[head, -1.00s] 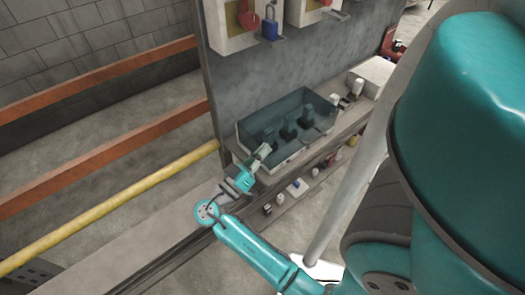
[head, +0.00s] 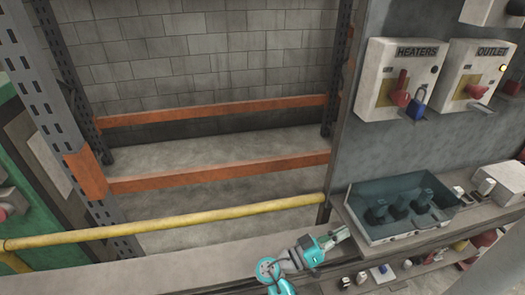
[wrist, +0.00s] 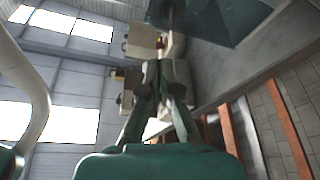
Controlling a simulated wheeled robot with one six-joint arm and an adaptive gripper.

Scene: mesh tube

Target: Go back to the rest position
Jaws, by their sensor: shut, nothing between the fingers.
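My gripper (head: 340,235) is at the lower middle of the head view, at the end of my teal arm. It is just left of the dark open tray (head: 372,238) on the grey ledge, and I cannot tell whether they touch. In the wrist view my gripper (wrist: 166,74) points toward pale boxes on a grey panel. Its fingers are shut with nothing held. Most of my arm is cut off by the bottom edge of the head view.
A grey panel carries the HEATERS box (head: 400,80) with a blue padlock (head: 417,101) and the OUTLET box (head: 474,80). A yellow rail (head: 180,225) and orange beams (head: 220,172) lie left. Small items sit on a lower shelf. Floor behind the rails looks clear.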

